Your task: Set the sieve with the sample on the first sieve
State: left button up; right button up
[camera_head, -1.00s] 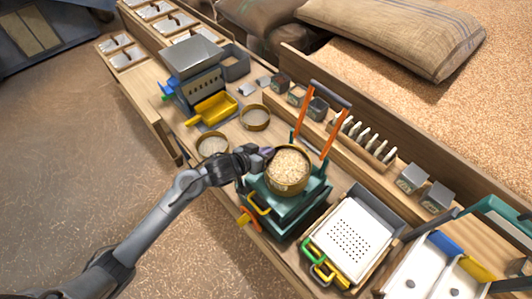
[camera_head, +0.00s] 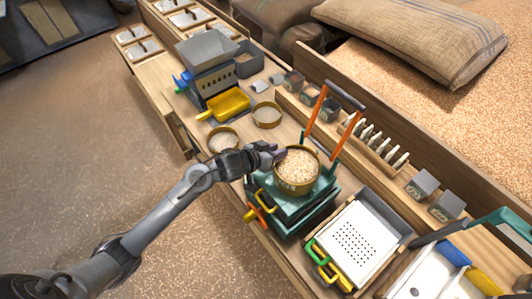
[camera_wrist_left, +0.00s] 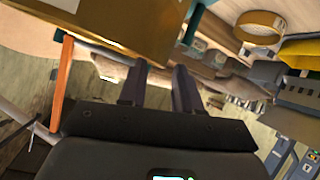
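My left gripper (camera_head: 281,151) is at the sieve's upper-left rim. In the left wrist view the sieve's brass wall (camera_wrist_left: 110,25) fills the upper left, close to the fingertips (camera_wrist_left: 160,68). The fingers are a small gap apart; whether they pinch the rim is not clear. Two empty round sieves lie on the bench, one nearer (camera_head: 223,140) and one farther (camera_head: 267,115). My right gripper is out of view.
A perforated white tray (camera_head: 350,238) stands right of the teal unit. A yellow scoop (camera_head: 228,104) and a grey hopper device (camera_head: 207,52) stand to the upper left. Orange posts (camera_head: 314,112) rise behind the sieve. Small grey weights and a slotted rack line the back ledge.

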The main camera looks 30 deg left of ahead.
pick_arm(q)
jog(key=p+v, duration=0.2)
jog(key=v, duration=1)
jog(key=s+f+g+y, duration=0.1)
jog(key=s+f+g, duration=0.1)
jog(key=s, duration=0.4)
jog(key=s+d+f+g+y, duration=0.1)
jog(key=s+f+g, duration=0.2)
jog(key=s, duration=0.4)
jog(key=s+d+f+m+g+y, duration=0.1)
jog(key=s+f+g, duration=0.2)
jog(key=s+f, duration=0.2)
jog(key=shift+s+d+y, duration=0.25)
jog(key=shift+s+y, duration=0.05)
jog(key=shift+s, duration=0.75)
jog(key=shift+r, duration=0.2)
